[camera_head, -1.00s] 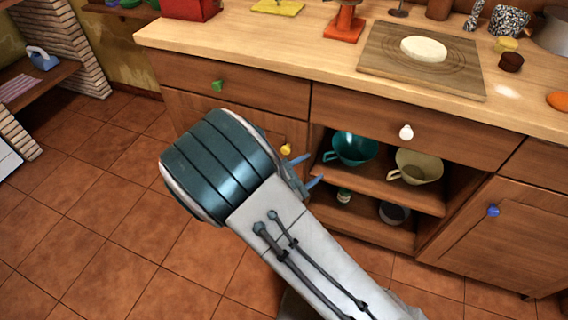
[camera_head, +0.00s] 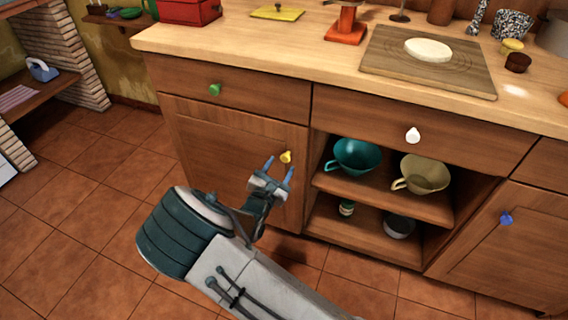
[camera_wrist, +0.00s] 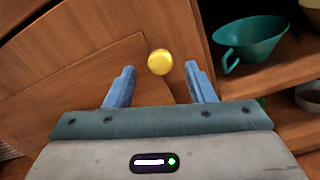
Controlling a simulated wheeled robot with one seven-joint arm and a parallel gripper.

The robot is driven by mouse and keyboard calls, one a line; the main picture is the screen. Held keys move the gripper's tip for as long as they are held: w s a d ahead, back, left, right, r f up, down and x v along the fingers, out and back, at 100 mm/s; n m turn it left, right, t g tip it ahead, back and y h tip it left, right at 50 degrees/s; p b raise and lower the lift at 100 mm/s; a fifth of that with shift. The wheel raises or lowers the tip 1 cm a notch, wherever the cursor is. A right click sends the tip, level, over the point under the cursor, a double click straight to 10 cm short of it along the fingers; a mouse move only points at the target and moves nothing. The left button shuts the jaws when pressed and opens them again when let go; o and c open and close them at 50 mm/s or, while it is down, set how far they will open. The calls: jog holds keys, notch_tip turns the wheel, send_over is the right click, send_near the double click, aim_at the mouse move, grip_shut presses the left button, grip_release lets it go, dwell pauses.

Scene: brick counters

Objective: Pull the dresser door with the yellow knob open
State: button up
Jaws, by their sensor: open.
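The yellow knob (camera_head: 286,157) sits near the upper right corner of the wooden dresser door (camera_head: 215,140), which is closed. My gripper (camera_head: 279,166) is open in front of this door. Its two blue fingers point toward the knob, one on each side in the picture. In the wrist view, the yellow knob (camera_wrist: 160,62) shows just beyond and between the fingertips of my gripper (camera_wrist: 160,72). Nothing is between the fingers, and they do not appear to touch the knob.
Right of the door is an open shelf (camera_head: 385,195) with a teal cup (camera_head: 357,157) and a beige cup (camera_head: 422,174). Above the door is a drawer with a green knob (camera_head: 215,90). The countertop (camera_head: 270,55) overhangs. Tiled floor lies clear at left.

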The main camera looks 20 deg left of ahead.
aim_at(285, 159)
jog(key=shift+w+d, duration=0.15)
jog(key=shift+w, duration=1.6)
grip_shut()
jog(key=shift+s, duration=0.15)
